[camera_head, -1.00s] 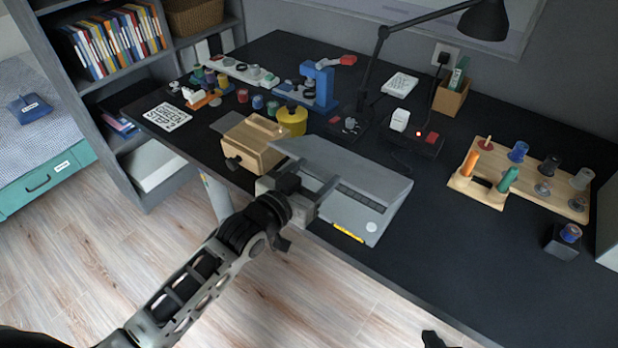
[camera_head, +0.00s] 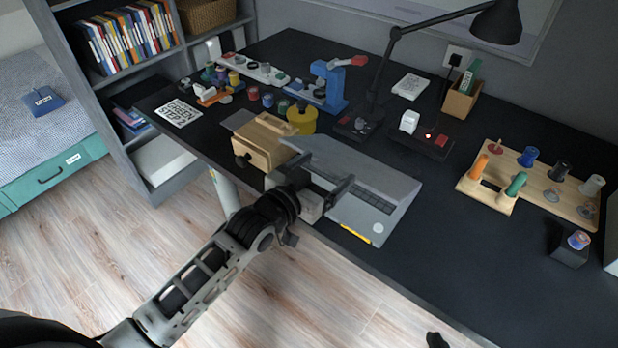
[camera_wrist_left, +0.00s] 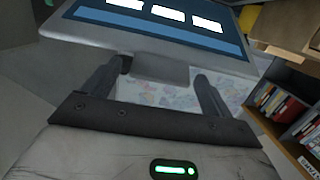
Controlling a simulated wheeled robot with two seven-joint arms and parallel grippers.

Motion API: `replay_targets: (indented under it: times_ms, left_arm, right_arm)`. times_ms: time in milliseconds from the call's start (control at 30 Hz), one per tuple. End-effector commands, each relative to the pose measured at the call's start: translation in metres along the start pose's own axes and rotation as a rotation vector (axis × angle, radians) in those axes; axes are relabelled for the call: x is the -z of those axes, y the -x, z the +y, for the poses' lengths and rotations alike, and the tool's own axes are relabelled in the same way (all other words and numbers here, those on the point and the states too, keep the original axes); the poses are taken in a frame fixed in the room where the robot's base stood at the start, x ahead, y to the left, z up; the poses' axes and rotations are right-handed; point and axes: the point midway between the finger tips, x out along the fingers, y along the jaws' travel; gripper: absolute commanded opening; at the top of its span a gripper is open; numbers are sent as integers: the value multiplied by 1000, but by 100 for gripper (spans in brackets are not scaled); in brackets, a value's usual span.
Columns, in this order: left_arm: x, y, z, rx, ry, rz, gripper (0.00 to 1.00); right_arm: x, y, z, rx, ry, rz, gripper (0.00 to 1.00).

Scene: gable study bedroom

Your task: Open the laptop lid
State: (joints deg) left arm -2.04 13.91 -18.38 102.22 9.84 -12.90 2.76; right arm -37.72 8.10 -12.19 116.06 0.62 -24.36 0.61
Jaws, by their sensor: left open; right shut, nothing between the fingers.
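A grey laptop (camera_head: 350,162) lies near the front edge of the black desk, with its dark keyboard strip and a yellow mark on its near edge showing. My left gripper (camera_head: 328,167) is open at the laptop's left front, with its fingers over or beside it; contact cannot be told. In the left wrist view, a blue screen-like panel (camera_wrist_left: 165,33) with white rectangles and a grey frame, apparently the laptop screen, lies just beyond the open fingers (camera_wrist_left: 160,80). My right gripper (camera_head: 436,341) shows only as a dark tip at the bottom edge, shut and empty.
A wooden box (camera_head: 262,143) stands just left of the laptop, close to my left gripper. A yellow round container (camera_head: 301,121) and a black lamp (camera_head: 392,45) stand behind. A wooden peg rack (camera_head: 545,190) is at right. The desk between laptop and rack is clear.

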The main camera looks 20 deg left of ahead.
Motion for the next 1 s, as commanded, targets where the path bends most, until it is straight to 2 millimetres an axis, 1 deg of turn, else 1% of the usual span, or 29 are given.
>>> replay_targets:
  times_ms: [67,167,500,600,700,800,1000]
  left_arm:
    - [-2,8,0,1,-1,-3,85]
    - [-2,24,0,0,-1,-4,85]
    - [-2,106,0,-1,-1,-3,85]
    - [-1,126,0,0,-1,-2,85]
    - [-1,141,0,0,0,-1,85]
    - [0,150,0,0,-1,2,85]
    - [1,157,0,0,0,4,85]
  right_arm:
    - [0,0,0,0,0,0,0]
    - [0,0,0,0,0,0,0]
    - [0,-2,1,1,4,5,0]
    - [-1,-2,1,2,6,5,0]
    - [-2,-2,1,3,7,4,0]
    - [-2,-2,1,3,8,3,0]
    - [-2,-2,1,4,8,2,0]
